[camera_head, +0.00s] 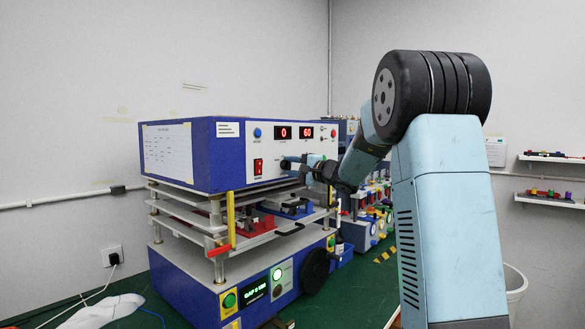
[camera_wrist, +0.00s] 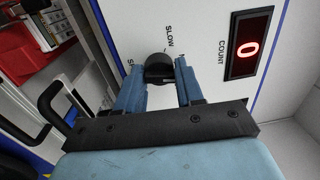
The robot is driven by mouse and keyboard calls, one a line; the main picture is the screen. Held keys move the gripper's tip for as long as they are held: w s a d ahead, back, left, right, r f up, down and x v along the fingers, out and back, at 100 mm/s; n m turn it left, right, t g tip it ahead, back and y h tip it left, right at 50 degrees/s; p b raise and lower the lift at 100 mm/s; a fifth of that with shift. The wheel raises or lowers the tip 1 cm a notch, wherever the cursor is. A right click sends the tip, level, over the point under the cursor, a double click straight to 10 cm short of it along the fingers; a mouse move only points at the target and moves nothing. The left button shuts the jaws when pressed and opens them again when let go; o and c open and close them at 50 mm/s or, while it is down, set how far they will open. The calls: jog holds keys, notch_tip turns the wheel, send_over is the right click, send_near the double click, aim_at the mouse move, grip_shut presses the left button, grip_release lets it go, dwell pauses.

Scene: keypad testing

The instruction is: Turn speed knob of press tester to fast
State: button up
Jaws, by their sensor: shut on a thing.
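The press tester (camera_head: 190,155) is a blue machine with a white front panel at the left of the head view. Its black, round speed knob (camera_wrist: 160,68) shows in the wrist view, with the word SLOW printed beside it and other lettering partly covered by my fingers. My gripper (camera_head: 293,163) is at the panel, below the red displays. In the wrist view its two blue fingers stand on either side of the knob and it is shut on it. In the head view the knob is hidden by my gripper. The exact pointer direction is hard to read.
The COUNT display (camera_wrist: 248,47) reads 0, and a second display (camera_head: 306,132) reads 60. A red rocker switch (camera_head: 258,167) sits left of my gripper. Below are plates, a black handle (camera_wrist: 57,108) and a red block. Shelves hang on the right wall.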

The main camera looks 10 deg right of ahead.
jog(key=m, duration=0.7)
jog(key=shift+d+f+m+h, duration=0.15)
jog(key=shift+f+m+h, duration=0.15)
jog(key=shift+f, duration=0.1)
jog(key=shift+r+m+t, duration=0.1)
jog(key=shift+m+t, duration=0.2)
jog(key=shift+m, duration=1.1)
jog(key=shift+a, duration=0.2)
jog(key=shift+r, duration=0.1)
jog(key=o, duration=1)
jog(key=v, duration=1.3)
jog(key=shift+s+d, duration=0.15)
jog(key=shift+s, duration=0.2)
